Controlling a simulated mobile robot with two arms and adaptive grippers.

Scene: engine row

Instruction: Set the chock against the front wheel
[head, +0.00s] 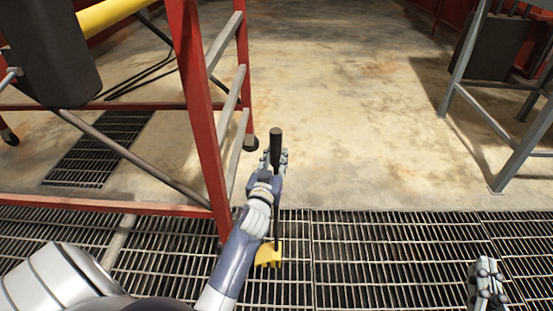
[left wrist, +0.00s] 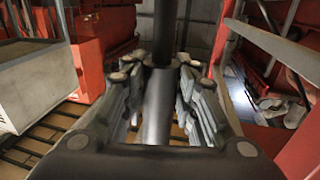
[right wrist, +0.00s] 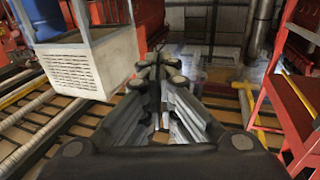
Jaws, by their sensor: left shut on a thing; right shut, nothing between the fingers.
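The chock (head: 268,254) is a yellow block at the lower end of a thin dark rod, low over the floor grating in the head view. The rod's thick black handle (head: 276,148) stands nearly upright. My left gripper (head: 274,162) is shut on this handle, and the dark shaft also runs between its fingers in the left wrist view (left wrist: 160,66). The block is not visible there. My right gripper (head: 484,274) is low at the right, shut and empty; its fingertips meet in the right wrist view (right wrist: 158,70). I cannot make out a vehicle's front wheel in any view.
A grey metal stand (head: 472,60) is at the right. The concrete floor (head: 350,110) between them is clear. Grating (head: 390,250) lies in front.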

